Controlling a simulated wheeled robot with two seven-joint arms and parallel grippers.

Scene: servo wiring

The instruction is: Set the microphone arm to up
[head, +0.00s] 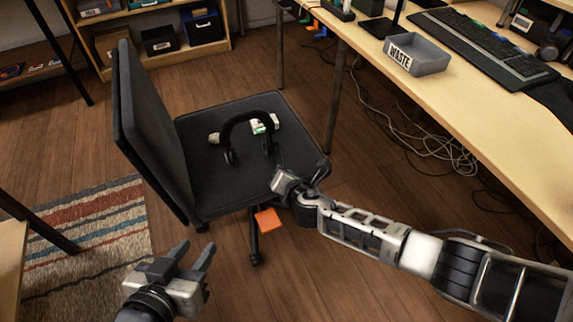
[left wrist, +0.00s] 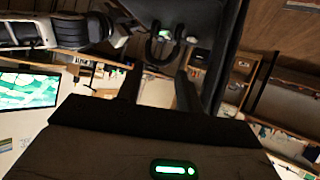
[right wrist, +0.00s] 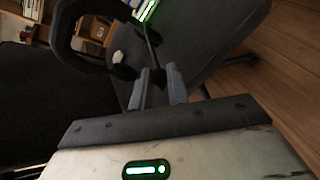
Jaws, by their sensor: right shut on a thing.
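A black headset (head: 248,115) lies on the seat of the dark office chair, its band arching up and its ear cups toward me. Its band also shows large in the right wrist view (right wrist: 68,28). The thin dark microphone arm (right wrist: 151,42) runs down to a dark tip between the fingers of my right gripper (right wrist: 160,88). My right gripper (head: 283,180) is shut on it at the front of the seat, beside the right ear cup. My left gripper (head: 197,258) is open and empty, low at the left, apart from the headset; its fingers are spread in the left wrist view (left wrist: 158,90).
The chair's backrest (head: 145,130) stands left of the headset. An orange piece (head: 268,221) is below the seat's front. A desk with a waste tray (head: 418,55) and keyboard (head: 485,47) is at the right.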

